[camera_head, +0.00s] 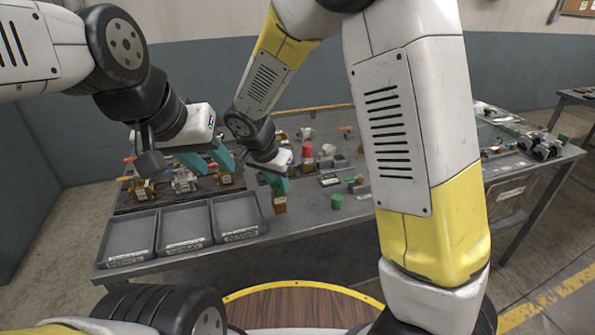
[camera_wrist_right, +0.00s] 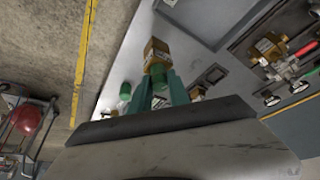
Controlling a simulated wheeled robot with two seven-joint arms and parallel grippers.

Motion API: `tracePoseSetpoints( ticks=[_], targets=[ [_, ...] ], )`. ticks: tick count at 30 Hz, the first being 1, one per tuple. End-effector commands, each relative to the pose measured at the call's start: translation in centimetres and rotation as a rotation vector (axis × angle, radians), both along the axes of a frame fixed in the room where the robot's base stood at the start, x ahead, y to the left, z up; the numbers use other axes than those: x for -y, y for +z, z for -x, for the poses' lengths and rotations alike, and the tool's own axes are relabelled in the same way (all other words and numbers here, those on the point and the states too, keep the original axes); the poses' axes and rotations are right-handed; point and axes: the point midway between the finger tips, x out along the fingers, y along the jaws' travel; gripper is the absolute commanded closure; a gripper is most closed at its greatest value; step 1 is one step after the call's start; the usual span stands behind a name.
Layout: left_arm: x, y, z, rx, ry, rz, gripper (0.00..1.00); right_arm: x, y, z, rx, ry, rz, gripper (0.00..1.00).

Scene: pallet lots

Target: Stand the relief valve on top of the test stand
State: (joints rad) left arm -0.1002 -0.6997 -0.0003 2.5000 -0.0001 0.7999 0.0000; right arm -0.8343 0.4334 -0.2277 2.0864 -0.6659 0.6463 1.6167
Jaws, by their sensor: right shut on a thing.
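The relief valve, a brass block (camera_head: 279,203) with a green cap (camera_wrist_right: 158,72), is in my right gripper (camera_head: 278,183). In the right wrist view the teal fingers (camera_wrist_right: 159,92) close around the green cap, and the brass body (camera_wrist_right: 157,48) sticks out beyond the fingertips. In the head view the body hangs below the fingers near the table's front edge. My left gripper (camera_head: 207,160) has its teal fingers apart, above a dark board with brass fittings (camera_head: 184,183). I cannot tell for sure which item is the test stand.
Three grey labelled trays (camera_head: 184,228) line the table's front left. A loose green cylinder (camera_head: 336,202) stands right of the held valve. A red-topped part (camera_head: 307,151) and small grey blocks stand behind. The table (camera_head: 305,213) has bare room around the green cylinder.

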Motion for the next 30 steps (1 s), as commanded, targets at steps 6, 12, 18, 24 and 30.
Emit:
tracePoseSetpoints(
  ticks=[6,12,18,24,30],
  targets=[
    [0.0,0.0,0.0,0.000,0.000,0.000,0.64,2.8,-0.5,-5.1,0.002,-0.006,-0.001,1.00],
    [0.0,0.0,0.0,0.000,0.000,0.000,0.64,4.0,-0.8,-7.5,0.001,0.000,-0.002,1.00],
    [0.0,0.0,0.0,0.000,0.000,0.000,0.64,4.7,-0.9,-8.6,0.001,-0.001,-0.001,1.00],
    [0.0,0.0,0.0,0.000,0.000,0.000,0.64,4.7,-3.9,-8.5,-0.002,0.003,0.003,1.00],
    [0.0,0.0,0.0,0.000,0.000,0.000,0.64,4.7,-4.4,-8.6,0.002,0.001,-0.001,1.00]
  ],
)
